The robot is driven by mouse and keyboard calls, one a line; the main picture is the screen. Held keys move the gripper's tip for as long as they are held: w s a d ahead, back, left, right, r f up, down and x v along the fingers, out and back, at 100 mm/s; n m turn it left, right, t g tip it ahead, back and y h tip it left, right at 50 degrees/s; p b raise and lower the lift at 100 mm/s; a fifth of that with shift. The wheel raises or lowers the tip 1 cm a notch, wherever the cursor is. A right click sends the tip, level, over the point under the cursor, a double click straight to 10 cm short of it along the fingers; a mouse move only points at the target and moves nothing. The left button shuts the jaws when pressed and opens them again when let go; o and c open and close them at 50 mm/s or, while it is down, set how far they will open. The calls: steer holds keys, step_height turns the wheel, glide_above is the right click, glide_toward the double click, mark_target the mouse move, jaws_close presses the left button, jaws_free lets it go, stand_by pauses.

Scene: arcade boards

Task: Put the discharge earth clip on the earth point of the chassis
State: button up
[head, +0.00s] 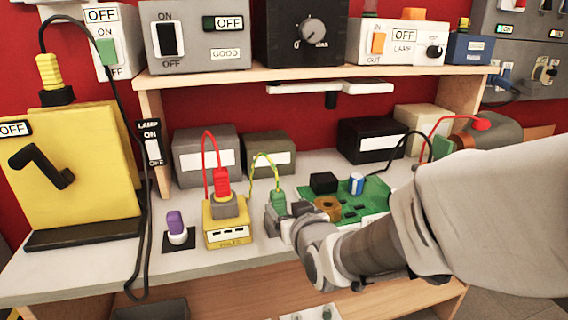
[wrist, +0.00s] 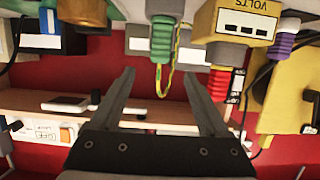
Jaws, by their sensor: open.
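The green circuit board (head: 365,203) of the chassis lies right of the clip. I cannot pick out the earth point for certain.
A yellow volts meter (head: 228,232) with a red plug (head: 221,182) stands left of the clip. A purple-topped plug (head: 176,227) is further left, beside a large yellow switch box (head: 75,160). A wooden shelf (head: 320,73) with instruments overhangs the back. My arm covers the right front.

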mark_target(279, 194)
steer(key=shift+w+a+r+p, duration=0.15)
steer(key=shift+w+p, duration=0.5)
steer(key=shift+p, duration=1.65)
steer(key=p, duration=0.4)
steer(key=shift+w+f+p, duration=0.2)
steer(key=shift+f+p, duration=0.05)
steer(key=shift+p, duration=0.05)
steer(key=shift+b+x, duration=0.35)
steer(key=shift+x, duration=3.55)
steer(key=shift+a+r, duration=0.1)
steer(key=shift+r, duration=0.05)
steer(key=shift+c, duration=0.3)
jaws_close()
